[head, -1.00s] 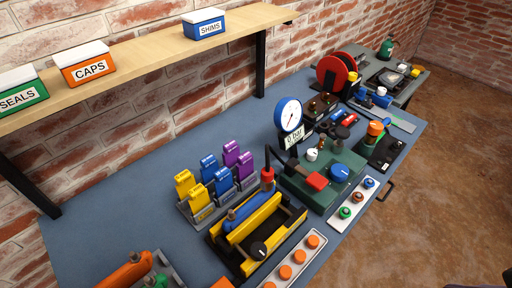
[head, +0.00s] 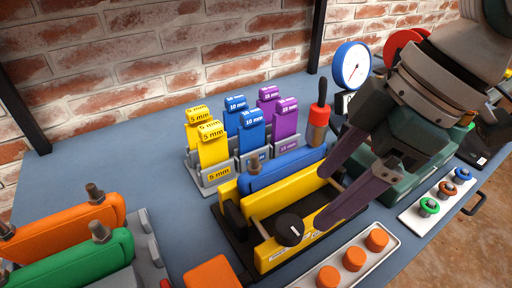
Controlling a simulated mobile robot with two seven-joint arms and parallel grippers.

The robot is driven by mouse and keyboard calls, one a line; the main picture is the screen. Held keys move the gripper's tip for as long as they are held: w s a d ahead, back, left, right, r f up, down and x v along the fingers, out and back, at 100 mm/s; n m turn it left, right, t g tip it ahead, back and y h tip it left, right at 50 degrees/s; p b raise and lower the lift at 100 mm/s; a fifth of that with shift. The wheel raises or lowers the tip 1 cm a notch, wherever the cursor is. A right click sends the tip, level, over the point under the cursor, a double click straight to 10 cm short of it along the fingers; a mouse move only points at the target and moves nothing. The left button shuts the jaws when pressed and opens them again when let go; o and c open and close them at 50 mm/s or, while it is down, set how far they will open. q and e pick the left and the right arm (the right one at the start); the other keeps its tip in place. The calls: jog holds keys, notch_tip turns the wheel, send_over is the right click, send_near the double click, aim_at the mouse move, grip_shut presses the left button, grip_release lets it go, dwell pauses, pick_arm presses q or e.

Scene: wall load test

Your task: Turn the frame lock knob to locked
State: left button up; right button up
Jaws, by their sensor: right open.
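The black frame lock knob (head: 288,229) sits on the near side of the yellow frame (head: 262,258) in the head view. A small white mark shows on its face; I cannot read any lock labels. A blue block (head: 285,169) lies along the far side of the frame. My right gripper (head: 322,197) comes in from the upper right and is open. Its two dark purple fingers reach over the right end of the frame, to the right of the knob, with a visible gap between the near finger and the knob. My left gripper is not in view.
Yellow, blue and purple gauge blocks (head: 213,150) stand behind the frame. A red-handled tool (head: 319,117) stands at its far right corner. A tray with orange buttons (head: 355,258) lies in front. Orange (head: 70,226) and green (head: 85,264) pieces stand at left.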

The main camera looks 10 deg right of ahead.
aim_at(290, 225)
jog(key=b+x, duration=0.1)
jog(key=x, duration=0.7)
jog(key=shift+s+a+f, duration=0.1)
jog(key=shift+a+f, duration=0.05)
jog(key=shift+f, duration=0.2)
jog(key=shift+r, duration=0.1)
grip_shut()
